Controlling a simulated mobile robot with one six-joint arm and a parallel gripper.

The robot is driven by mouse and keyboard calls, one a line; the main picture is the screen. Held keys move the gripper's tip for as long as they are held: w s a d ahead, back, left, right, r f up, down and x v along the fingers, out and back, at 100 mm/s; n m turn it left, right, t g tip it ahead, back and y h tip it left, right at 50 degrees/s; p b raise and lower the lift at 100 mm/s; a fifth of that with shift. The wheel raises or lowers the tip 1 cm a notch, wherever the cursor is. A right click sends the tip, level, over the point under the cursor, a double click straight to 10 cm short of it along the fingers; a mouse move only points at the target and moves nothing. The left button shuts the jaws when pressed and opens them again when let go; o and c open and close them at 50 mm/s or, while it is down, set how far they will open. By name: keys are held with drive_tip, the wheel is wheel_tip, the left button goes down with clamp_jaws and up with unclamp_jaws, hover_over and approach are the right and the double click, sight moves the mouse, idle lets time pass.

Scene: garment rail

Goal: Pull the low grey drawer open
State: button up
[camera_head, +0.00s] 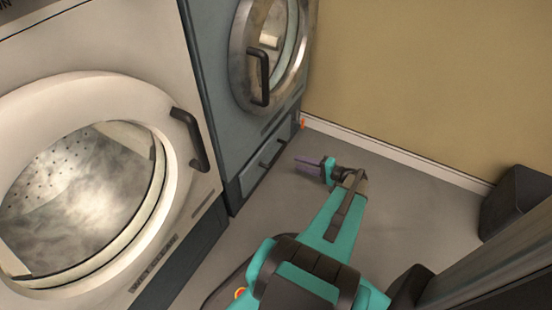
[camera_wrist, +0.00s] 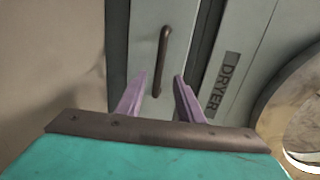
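The low grey drawer (camera_head: 253,173) is at the foot of the blue-grey dryer, with a dark bar handle (camera_head: 272,152) on its front. It looks shut. My gripper (camera_head: 296,160) is low over the floor, to the right of the drawer and apart from it. In the wrist view the drawer front (camera_wrist: 143,43) fills the upper middle, and the handle (camera_wrist: 162,60) stands upright in the picture. The two purple fingers (camera_wrist: 160,95) are spread with a gap between them. The handle's lower end lies in line with that gap, beyond the fingertips. Nothing is held.
The blue-grey dryer (camera_head: 215,75) with a round door stands above the drawer. A white washer (camera_head: 100,60) is at left. A tan wall (camera_head: 430,70) with a white skirting (camera_head: 400,155) is behind. A dark bin (camera_head: 518,205) stands at right. Grey floor (camera_head: 420,220) is clear between.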

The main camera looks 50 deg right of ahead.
sight(277, 156)
drive_tip(key=b+x, duration=0.3)
drive_tip(key=x, duration=1)
clamp_jaws()
drive_tip(key=shift+a, duration=0.4)
drive_tip(key=shift+d, duration=0.15)
drive_tip(key=shift+s, duration=0.25)
